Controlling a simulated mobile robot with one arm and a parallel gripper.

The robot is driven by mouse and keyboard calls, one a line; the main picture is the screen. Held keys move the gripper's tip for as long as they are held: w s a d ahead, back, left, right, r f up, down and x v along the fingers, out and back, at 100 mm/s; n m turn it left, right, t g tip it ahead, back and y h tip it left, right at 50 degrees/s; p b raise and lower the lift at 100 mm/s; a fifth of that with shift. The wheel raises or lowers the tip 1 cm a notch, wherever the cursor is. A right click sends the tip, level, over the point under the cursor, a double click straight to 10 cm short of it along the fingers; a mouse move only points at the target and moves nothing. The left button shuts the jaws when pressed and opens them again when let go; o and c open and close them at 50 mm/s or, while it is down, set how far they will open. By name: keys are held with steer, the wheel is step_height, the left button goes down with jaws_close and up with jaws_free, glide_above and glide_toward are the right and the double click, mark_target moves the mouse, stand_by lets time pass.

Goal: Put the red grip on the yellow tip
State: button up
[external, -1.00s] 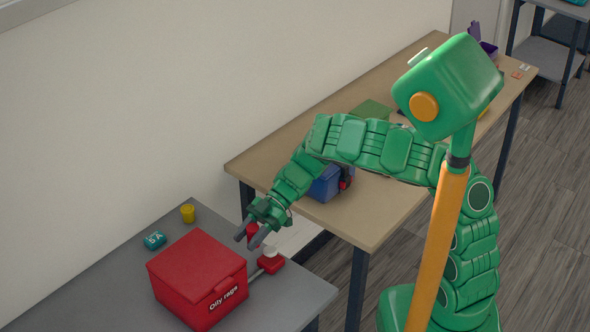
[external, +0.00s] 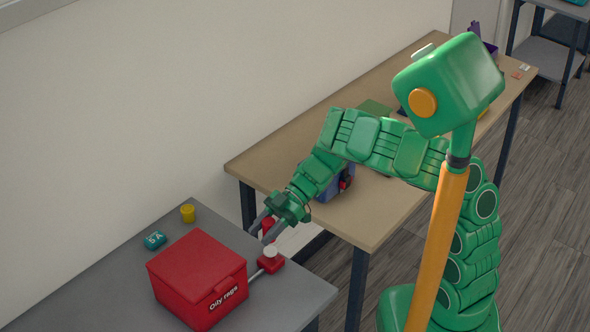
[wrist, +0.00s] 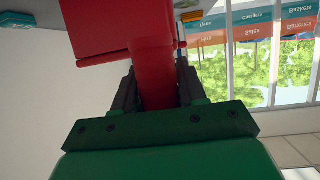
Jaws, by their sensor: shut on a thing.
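My gripper (external: 262,230) is shut on the red grip (external: 267,224), which is mostly hidden by the fingers in the external view. In the wrist view the red grip (wrist: 157,80) runs between the two fingers. The gripper is above the grey table's back right edge, beyond the red box. A small yellow cylinder (external: 188,213) stands on the grey table near the wall; I cannot tell whether it is the yellow tip. A small orange-yellow piece (wrist: 192,16) shows near the top of the wrist view.
A red box marked "Oily rags" (external: 197,270), a teal block (external: 155,240) and a red block with a white knob (external: 270,262) are on the grey table (external: 100,282). A blue bin is partly hidden behind my arm on the wooden table (external: 375,222).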

steer(key=w+a+r+m+t+y, duration=0.2)
steer(key=w+a+m+t, duration=0.1)
steer(key=w+a, duration=0.5)
steer(key=m+t+y, duration=0.1)
steer(key=m+t, duration=0.4)
steer(key=t, duration=0.1)
glide_above(183, 208)
steer(key=s+d, duration=0.1)
step_height(183, 208, down, 6)
steer(key=shift+r, duration=0.15)
steer(key=shift+w+a+f, duration=0.25)
steer(key=shift+f, duration=0.3)
steer(key=shift+w+a+f, duration=0.2)
steer(key=shift+a+f, duration=0.05)
steer(key=shift+f, duration=1.6)
steer(key=shift+f, duration=0.1)
steer(key=o, duration=1.1)
steer(key=shift+c, duration=0.2)
